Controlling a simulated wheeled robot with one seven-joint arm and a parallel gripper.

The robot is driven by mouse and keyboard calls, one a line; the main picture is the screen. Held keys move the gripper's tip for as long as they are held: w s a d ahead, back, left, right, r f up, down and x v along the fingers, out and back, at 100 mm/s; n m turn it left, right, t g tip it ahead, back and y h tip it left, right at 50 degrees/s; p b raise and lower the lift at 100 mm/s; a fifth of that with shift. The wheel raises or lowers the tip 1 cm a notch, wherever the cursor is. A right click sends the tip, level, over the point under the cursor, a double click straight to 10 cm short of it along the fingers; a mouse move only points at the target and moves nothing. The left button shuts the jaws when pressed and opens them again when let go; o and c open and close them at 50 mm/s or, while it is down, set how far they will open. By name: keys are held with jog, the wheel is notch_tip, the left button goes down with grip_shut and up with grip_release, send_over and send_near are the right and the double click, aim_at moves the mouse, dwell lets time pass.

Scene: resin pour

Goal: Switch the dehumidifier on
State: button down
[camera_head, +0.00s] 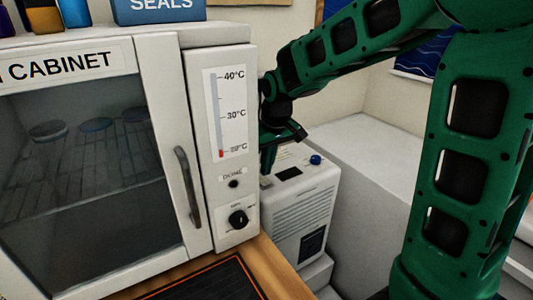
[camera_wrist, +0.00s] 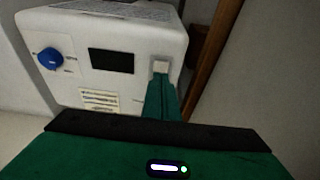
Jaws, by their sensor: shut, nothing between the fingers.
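The dehumidifier (camera_head: 305,212) is a white box with a vented front, standing right of the cabinet. Its top panel carries a blue knob (camera_head: 315,160) and a dark display (camera_head: 289,173). In the wrist view the blue knob (camera_wrist: 49,58) is at the left and the display (camera_wrist: 111,61) is in the middle. My gripper (camera_head: 267,170) points down over the panel's left end. In the wrist view my gripper (camera_wrist: 161,78) is shut, right of the display. A pale square piece (camera_wrist: 160,66) shows at the fingertips; I cannot tell whether it is a switch or whether they touch it.
The cabinet (camera_head: 190,150) with a glass door, handle and temperature scale stands close on the left, beside my gripper. A wooden bench edge (camera_head: 273,268) is in front. A pale ledge (camera_head: 370,165) right of the dehumidifier is clear.

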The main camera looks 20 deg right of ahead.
aim_at(266, 183)
jog(key=shift+s+f, duration=0.2)
jog(key=shift+f, duration=1.2)
jog(key=shift+s+f, duration=0.15)
jog(key=shift+f, duration=0.15)
jog(key=shift+w+r, duration=0.1)
jog(key=shift+w, duration=0.1)
jog(key=shift+w+a+r, duration=0.1)
jog(key=shift+w+r, duration=0.2)
jog(key=shift+w, duration=0.25)
